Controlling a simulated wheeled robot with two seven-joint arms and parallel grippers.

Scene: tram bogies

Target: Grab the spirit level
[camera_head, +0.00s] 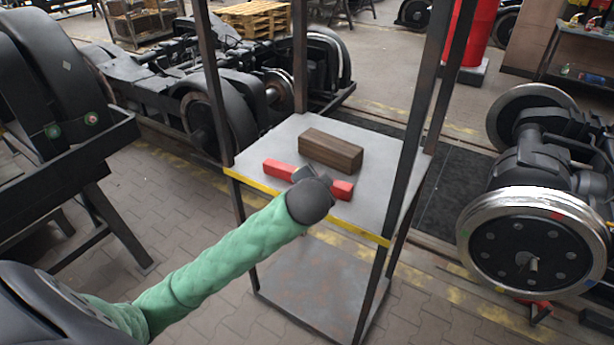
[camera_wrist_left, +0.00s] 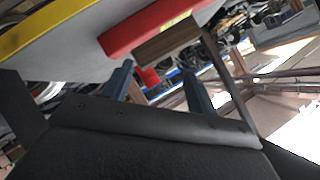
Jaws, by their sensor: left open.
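The red spirit level (camera_head: 278,169) lies on the upper shelf of a metal rack in the head view, in front of a brown wooden block (camera_head: 331,150). Its middle is hidden behind my left gripper (camera_head: 311,174). In the left wrist view the level (camera_wrist_left: 140,30) shows as a red bar ahead of the fingers, with the wooden block (camera_wrist_left: 168,43) next to it. My left gripper (camera_wrist_left: 159,70) is open, its two fingers apart. I cannot tell how far the fingertips are from the level. My right gripper is not in view.
The shelf (camera_head: 260,150) has a yellow front edge (camera_head: 262,187) and dark upright posts (camera_head: 408,120) at its corners. A lower shelf (camera_head: 318,275) is mostly bare. Bogies with wheels stand left and right (camera_head: 530,240). The shelf around the level is otherwise clear.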

